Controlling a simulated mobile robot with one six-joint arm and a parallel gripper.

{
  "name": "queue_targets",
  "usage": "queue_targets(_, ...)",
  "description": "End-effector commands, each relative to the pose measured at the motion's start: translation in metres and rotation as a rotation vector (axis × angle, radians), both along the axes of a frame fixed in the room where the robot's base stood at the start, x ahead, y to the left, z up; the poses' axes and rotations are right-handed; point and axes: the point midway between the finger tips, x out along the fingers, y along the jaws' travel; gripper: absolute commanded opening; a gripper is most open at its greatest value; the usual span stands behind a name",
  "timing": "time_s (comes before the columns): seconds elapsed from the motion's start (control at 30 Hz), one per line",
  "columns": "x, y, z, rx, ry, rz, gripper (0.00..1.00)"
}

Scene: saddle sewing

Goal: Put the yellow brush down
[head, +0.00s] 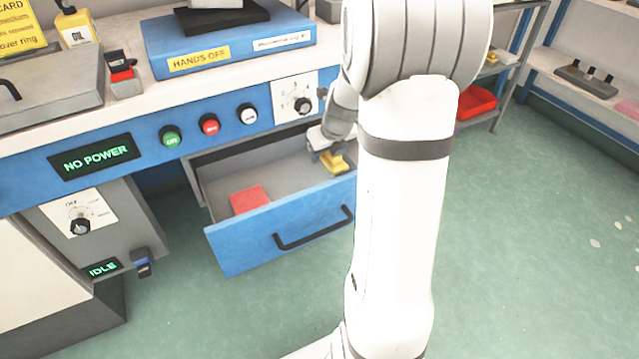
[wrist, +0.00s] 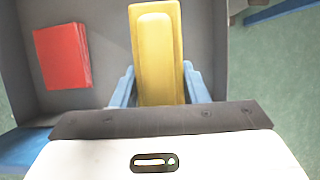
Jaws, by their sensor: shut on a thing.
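The yellow brush (wrist: 156,50) is between the two blue fingers of my gripper (wrist: 158,88) in the wrist view. My gripper is shut on it. In the head view the brush (head: 333,162) shows at the right end of the open drawer (head: 222,183), below my gripper (head: 326,150). My arm hides part of that end. I cannot tell whether the brush touches the drawer floor.
A red block (head: 249,199) lies in the drawer, left of the brush; it also shows in the wrist view (wrist: 62,55). The drawer has a blue front with a black handle (head: 314,228). The grey floor between block and brush is clear. The workbench (head: 130,115) overhangs the drawer's back.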

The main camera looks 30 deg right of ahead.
Motion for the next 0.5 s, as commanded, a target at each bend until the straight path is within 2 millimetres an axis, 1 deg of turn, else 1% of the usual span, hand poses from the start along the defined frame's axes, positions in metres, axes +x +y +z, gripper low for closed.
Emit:
queue_targets(0.03,-0.001,0.000,-0.024,0.002,0.004,-0.001,0.00)
queue_targets(0.2,-0.001,0.000,-0.071,0.002,0.004,-0.001,0.00)
queue_targets(0.3,-0.001,-0.001,-0.094,0.002,0.003,-0.002,0.00)
queue_targets(0.4,-0.001,-0.001,-0.107,0.001,0.002,-0.002,0.00)
queue_targets(0.5,0.000,-0.001,-0.112,0.000,0.000,-0.002,0.00)
